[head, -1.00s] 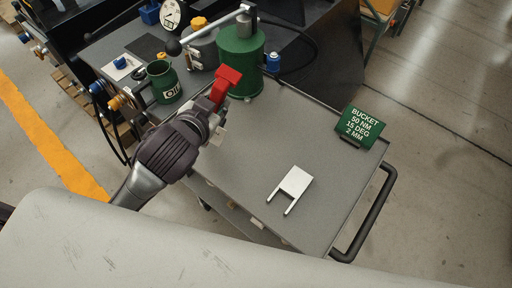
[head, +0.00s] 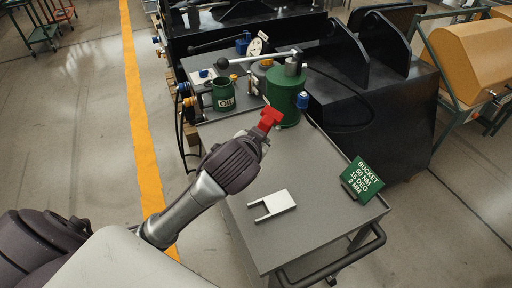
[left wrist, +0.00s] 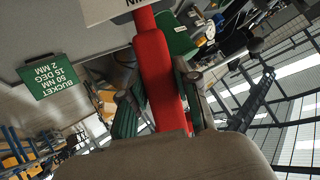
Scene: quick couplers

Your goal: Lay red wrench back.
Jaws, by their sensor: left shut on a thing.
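My left gripper (head: 262,135) is shut on the red wrench (head: 269,119) and holds it over the grey cart top (head: 310,160), in front of the green pump can (head: 286,95). In the left wrist view the wrench (left wrist: 157,70) runs up between the fingers of the gripper (left wrist: 160,105), and its far end is partly cut off by a white plate at the top edge. A white two-pronged plate (head: 275,204) lies on the cart. My right gripper is not in view.
A green sign (head: 362,180) with bucket values stands at the cart's right edge, by the black handle (head: 340,265). A green oil mug (head: 226,94) stands at the back left. The cart top between plate and sign is clear.

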